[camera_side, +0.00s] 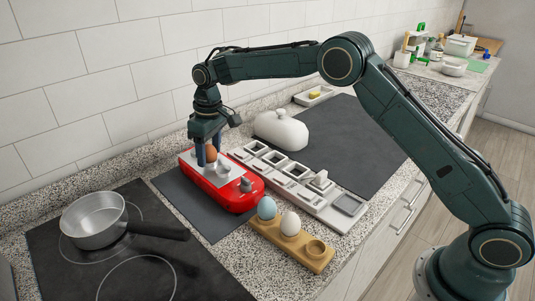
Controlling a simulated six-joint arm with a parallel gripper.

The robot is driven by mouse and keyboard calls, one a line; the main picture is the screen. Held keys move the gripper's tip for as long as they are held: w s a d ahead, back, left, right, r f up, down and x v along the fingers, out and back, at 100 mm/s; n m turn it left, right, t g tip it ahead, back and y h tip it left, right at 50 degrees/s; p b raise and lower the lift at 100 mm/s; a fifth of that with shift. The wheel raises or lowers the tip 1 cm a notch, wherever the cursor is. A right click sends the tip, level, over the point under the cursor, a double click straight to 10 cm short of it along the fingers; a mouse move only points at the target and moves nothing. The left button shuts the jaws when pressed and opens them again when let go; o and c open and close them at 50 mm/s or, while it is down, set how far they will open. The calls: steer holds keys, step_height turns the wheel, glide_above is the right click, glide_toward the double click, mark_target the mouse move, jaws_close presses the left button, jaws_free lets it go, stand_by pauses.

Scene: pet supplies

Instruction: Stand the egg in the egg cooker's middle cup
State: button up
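A brown egg (211,154) is between the two fingers of my gripper (209,153), over the far part of the egg cooker. The fingers point straight down and appear closed on the egg. The egg cooker (238,198) is a red, rounded appliance with a light grey top plate and a grey knob at its near end. The egg's lower end is at or just above the plate. I cannot tell whether it touches, or which cup it is over, because the fingers and egg cover that part.
A wooden egg holder (265,233) in front carries a blue egg (267,208) and a white egg (290,224); its right cup is empty. A pan (94,221) sits on the hob at left. A white compartmented tray (325,213) and a white lidded dish (281,131) stand right of the cooker.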

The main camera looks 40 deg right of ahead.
mark_target(214, 148)
steer(key=shift+d, duration=0.1)
steer(key=shift+s+d+r, duration=0.1)
steer(key=shift+r, duration=1.65)
steer(key=shift+s+d+r, duration=0.1)
steer(key=shift+r, duration=1.9)
steer(key=shift+s+d+r, duration=0.15)
steer(key=shift+s+r, duration=0.1)
steer(key=shift+r, duration=0.2)
steer(key=s+d+r+m+t, duration=0.1)
steer(key=s+d+r, duration=0.2)
steer(key=s+r, duration=0.5)
steer(key=s+d+r+m+t, duration=0.1)
steer(key=s+d+r, duration=0.35)
steer(key=s, duration=0.65)
steer(key=s+d+f+m+t, duration=0.1)
steer(key=s+d+f, duration=0.1)
steer(key=s, duration=0.9)
steer(key=s+d+f+m+t, duration=0.1)
steer(key=s+f, duration=0.3)
steer(key=s, duration=0.7)
steer(key=shift+s+d+m+t+h, duration=0.3)
steer(key=shift+s+d+t+h, duration=0.15)
steer(key=shift+d, duration=0.3)
